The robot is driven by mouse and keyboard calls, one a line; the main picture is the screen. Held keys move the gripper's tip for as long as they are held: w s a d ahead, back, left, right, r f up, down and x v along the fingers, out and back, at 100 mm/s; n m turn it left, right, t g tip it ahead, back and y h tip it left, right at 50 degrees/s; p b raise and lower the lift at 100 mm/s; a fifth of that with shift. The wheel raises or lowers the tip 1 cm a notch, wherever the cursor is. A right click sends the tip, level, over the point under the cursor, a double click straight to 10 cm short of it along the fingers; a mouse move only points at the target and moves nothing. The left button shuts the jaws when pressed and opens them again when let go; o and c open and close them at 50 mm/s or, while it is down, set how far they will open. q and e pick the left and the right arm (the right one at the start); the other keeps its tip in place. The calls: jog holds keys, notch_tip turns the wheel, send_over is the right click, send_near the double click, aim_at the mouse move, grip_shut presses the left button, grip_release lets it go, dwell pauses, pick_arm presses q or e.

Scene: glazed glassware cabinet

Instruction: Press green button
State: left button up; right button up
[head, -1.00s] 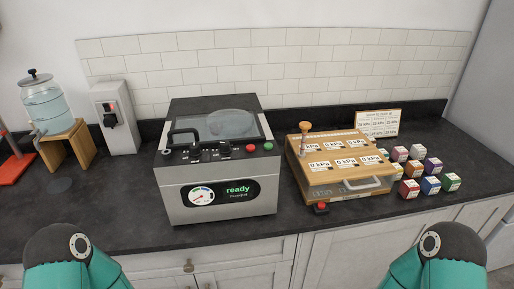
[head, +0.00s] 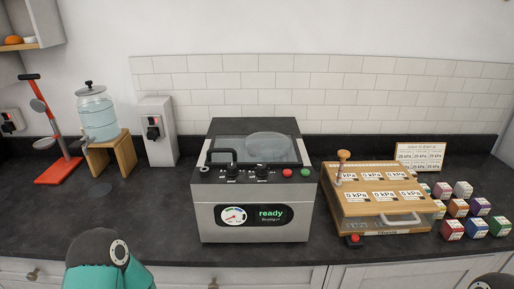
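The green button (head: 306,173) is a small round knob on the top front panel of the grey machine (head: 208,211), at its right. A red button (head: 287,173) sits just left of it. The machine's front display (head: 270,213) reads "ready" beside a round gauge (head: 234,216). Only teal and dark parts of my arms show at the bottom edge, well apart from the machine. Neither gripper is in view.
A wooden box (head: 342,205) with "0 kPa" labels and a red button (head: 355,239) in front stands to the right. Several coloured cubes (head: 453,229) lie beyond it.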

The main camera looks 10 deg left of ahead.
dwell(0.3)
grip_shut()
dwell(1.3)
